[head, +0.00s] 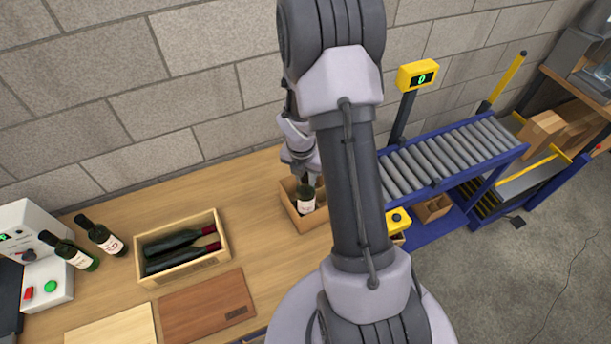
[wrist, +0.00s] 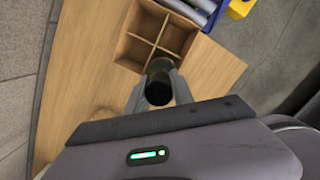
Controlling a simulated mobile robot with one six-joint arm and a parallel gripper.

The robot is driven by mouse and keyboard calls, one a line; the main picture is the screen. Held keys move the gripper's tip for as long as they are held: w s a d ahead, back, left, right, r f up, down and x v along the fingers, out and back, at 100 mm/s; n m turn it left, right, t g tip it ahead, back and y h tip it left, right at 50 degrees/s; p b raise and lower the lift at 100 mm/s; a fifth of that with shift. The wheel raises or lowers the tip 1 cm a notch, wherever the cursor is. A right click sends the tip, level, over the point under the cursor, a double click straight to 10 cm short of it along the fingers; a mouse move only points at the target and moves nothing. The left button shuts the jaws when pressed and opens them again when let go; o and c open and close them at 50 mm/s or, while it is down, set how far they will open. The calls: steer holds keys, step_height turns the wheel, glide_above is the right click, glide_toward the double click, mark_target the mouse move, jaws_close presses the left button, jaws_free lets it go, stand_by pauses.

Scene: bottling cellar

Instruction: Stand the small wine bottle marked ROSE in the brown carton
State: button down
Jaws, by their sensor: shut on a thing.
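My gripper (head: 304,176) is shut on a dark bottle with a white label (head: 306,204); the lettering is too small to read. In the wrist view the bottle's dark top (wrist: 158,88) is between the two fingers (wrist: 158,95). The brown carton (head: 292,214) stands on the table, partly hidden behind my arm. In the wrist view the carton (wrist: 122,50) is open and empty where visible, with crossed dividers. The bottle looks upright and overlaps the carton's near corner; I cannot tell whether its base is inside or above a compartment.
Two labelled bottles (head: 99,236) (head: 70,253) stand at the left near a control box (head: 45,275). A wooden crate (head: 184,271) holds two lying bottles. A brown board (head: 205,305) lies in front. A roller conveyor (head: 450,155) adjoins the table on the right.

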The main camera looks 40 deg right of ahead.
mark_target(306, 186)
steer(key=shift+f+b, duration=1.55)
steer(key=shift+f, duration=1.2)
jaws_free()
steer(key=shift+r, duration=0.1)
step_height(306, 186, up, 9)
steer(key=p, duration=1)
